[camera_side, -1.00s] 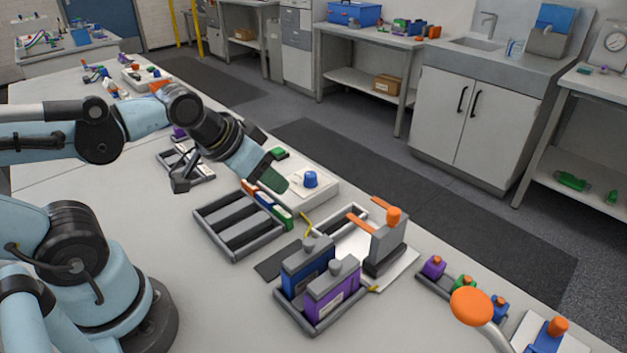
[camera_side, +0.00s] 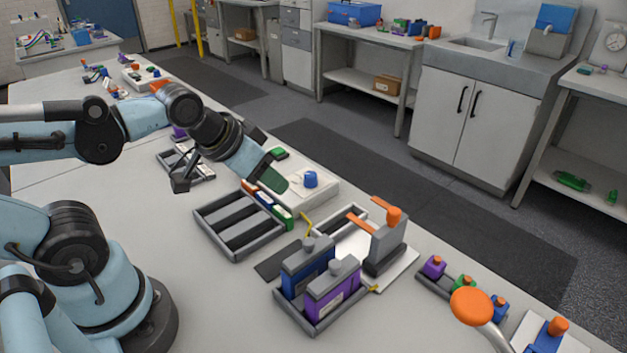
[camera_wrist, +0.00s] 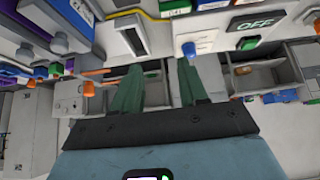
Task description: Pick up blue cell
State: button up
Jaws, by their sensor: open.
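The blue cell (camera_side: 308,270) is a blue block with a grey top. It stands upright in a grey tray (camera_side: 318,324) beside a purple cell (camera_side: 333,292), which hides part of it. A blue block that appears to be this cell shows at the top left of the wrist view (camera_wrist: 72,16). My gripper (camera_side: 274,180) is in the air above the bench, left of and farther back than the blue cell, apart from it. In the wrist view its two green fingers (camera_wrist: 158,80) are spread with nothing between them.
An empty slotted grey tray (camera_side: 238,228) lies left of the blue cell. A white box with a blue knob (camera_side: 310,180) stands behind. A grey fixture with an orange knob (camera_side: 388,240) stands right of the cells.

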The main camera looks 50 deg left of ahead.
jog(key=shift+o, duration=1.4)
jog(key=g, duration=0.7)
send_over(304, 240)
jog(key=shift+r, duration=0.45)
jog(key=shift+f, duration=3.4)
jog(key=shift+d+f, duration=0.15)
jog(key=shift+f, duration=0.8)
jog(key=shift+d+f, duration=0.15)
jog(key=shift+f, duration=1.5)
jog(key=shift+c, duration=0.3)
